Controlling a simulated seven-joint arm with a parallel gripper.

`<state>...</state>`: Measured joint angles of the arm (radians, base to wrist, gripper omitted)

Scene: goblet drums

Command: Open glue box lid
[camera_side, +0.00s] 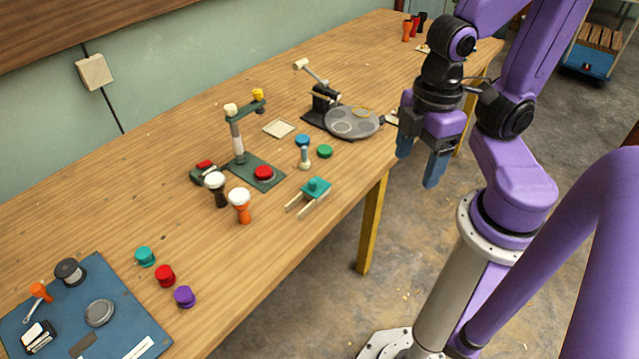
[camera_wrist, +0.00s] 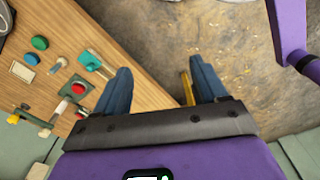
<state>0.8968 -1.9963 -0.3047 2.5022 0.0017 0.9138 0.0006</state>
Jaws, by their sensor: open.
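No thing in view is plainly marked as the glue box. A small teal block with a raised top knob (camera_side: 316,185) sits on two pale wooden rails near the table's front edge; it could be the glue box with its lid on, but I cannot tell. It also shows in the wrist view (camera_wrist: 88,60). My gripper (camera_side: 420,160) hangs beyond the table's front edge, to the right of the teal block and apart from it.
A green stand with a red button (camera_side: 263,173) is left of the teal block. Blue (camera_side: 302,140) and green (camera_side: 324,151) round pieces lie behind it. A grey turntable (camera_side: 352,122) stands farther back. Goblet drums (camera_side: 240,204) and a blue mat (camera_side: 130,310) are at left.

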